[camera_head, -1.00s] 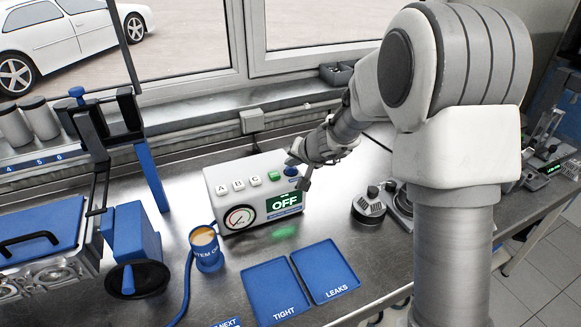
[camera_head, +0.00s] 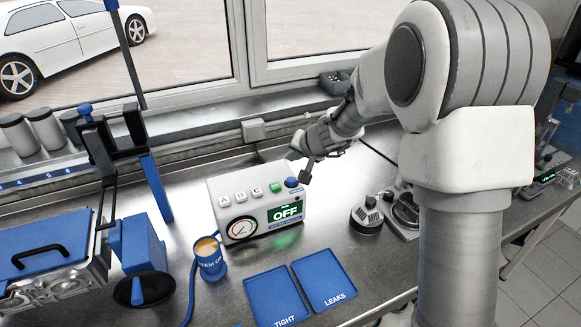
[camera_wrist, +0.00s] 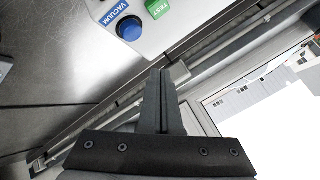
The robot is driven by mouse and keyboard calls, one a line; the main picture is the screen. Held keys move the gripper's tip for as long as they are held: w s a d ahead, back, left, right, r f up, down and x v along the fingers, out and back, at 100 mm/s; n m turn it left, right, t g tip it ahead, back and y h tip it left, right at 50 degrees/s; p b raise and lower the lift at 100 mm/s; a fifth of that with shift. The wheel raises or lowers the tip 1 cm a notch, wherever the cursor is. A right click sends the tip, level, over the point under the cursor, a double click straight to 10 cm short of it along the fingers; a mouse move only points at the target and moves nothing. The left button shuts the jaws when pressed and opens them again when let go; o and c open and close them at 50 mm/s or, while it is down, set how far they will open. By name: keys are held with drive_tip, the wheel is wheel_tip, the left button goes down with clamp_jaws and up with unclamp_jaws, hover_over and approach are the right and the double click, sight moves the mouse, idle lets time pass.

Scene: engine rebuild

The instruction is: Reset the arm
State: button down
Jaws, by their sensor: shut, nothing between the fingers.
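My gripper (camera_head: 306,177) is in the air just above and to the right of the white test box (camera_head: 229,203), near its blue knob (camera_head: 291,182). In the wrist view my gripper (camera_wrist: 160,72) has its fingers together with nothing between them. That view also shows the blue button (camera_wrist: 130,27) beside a "VACUUM" label and the green "TEST" button (camera_wrist: 157,8); the fingers are apart from both. The box's display (camera_head: 285,211) reads OFF.
Blue trays marked TIGHT (camera_head: 275,297) and LEAKS (camera_head: 324,280) lie in front of the box. A blue cup (camera_head: 210,260) stands at its left. A round metal device (camera_head: 367,217) stands to the right. The window and sill (camera_head: 190,128) run behind.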

drive_tip(key=s+d+r+n+g, duration=0.1)
drive_tip(key=s+r+n, duration=0.1)
drive_tip(key=s+r, duration=0.5)
drive_tip(key=s+d+r+n, duration=0.1)
drive_tip(key=s+r, duration=0.4)
drive_tip(key=s, duration=0.5)
drive_tip(key=s+d+h, duration=0.2)
drive_tip(key=s+d, duration=0.3)
drive_tip(key=s, duration=0.4)
drive_tip(key=s+d+g+h, duration=0.1)
drive_tip(key=s+d, duration=0.4)
drive_tip(key=s, duration=0.5)
drive_tip(key=shift+d+f+g+h, duration=0.15)
drive_tip(key=shift+g+h, duration=0.15)
drive_tip(key=shift+h, duration=0.4)
